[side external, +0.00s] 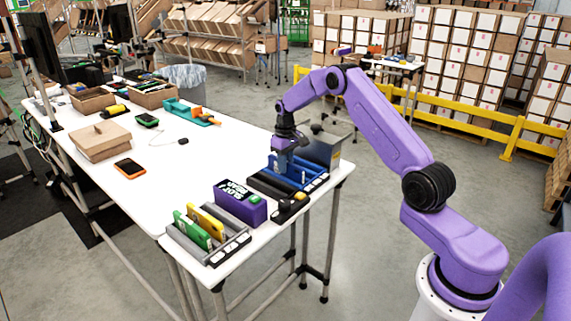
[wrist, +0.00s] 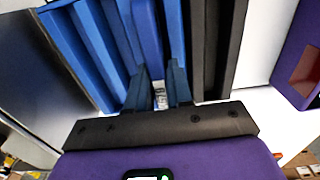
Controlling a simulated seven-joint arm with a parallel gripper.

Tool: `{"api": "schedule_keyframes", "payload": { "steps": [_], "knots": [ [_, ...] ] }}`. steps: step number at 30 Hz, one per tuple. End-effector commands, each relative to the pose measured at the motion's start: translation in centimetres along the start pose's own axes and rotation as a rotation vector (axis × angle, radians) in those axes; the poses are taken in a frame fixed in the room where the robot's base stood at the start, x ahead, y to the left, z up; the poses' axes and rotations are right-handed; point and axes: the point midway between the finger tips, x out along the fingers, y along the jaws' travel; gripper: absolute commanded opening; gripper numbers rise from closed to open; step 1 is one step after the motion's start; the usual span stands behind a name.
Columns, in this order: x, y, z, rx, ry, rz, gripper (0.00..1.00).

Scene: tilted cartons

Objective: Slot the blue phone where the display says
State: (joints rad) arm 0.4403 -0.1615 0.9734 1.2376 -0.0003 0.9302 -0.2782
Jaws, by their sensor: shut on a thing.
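My gripper (side external: 284,158) points down over a blue slotted rack (side external: 270,166) near the right end of the table. Its fingers (wrist: 160,88) are shut on the blue phone (wrist: 148,35), which stands on edge between them among the blue dividers in the wrist view. How deep the phone sits in a slot I cannot tell, as the gripper and dividers hide it. The display is a purple box (side external: 248,212) with white text on a dark screen (side external: 233,191); the word "SLOT" seems to show, the rest is hard to read.
A grey rack (side external: 186,245) at the front holds a green (side external: 192,231) and a yellow (side external: 206,219) upright piece. A metal box (side external: 322,150) stands just behind the blue rack. An orange phone (side external: 130,168) and cartons (side external: 99,141) lie to the left.

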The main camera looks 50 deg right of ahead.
Motion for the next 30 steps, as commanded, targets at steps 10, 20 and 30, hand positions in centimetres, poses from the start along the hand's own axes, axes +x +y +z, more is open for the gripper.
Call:
{"api": "schedule_keyframes", "payload": {
  "steps": [10, 20, 30],
  "knots": [
    [0.28, 0.00, -0.03, 0.000, 0.001, 0.000, 0.00],
    [0.56, -0.01, -0.03, 0.000, 0.001, 0.000, 0.00],
    [0.56, 0.00, -0.02, 0.000, 0.001, 0.000, 0.33]
  ]
}}
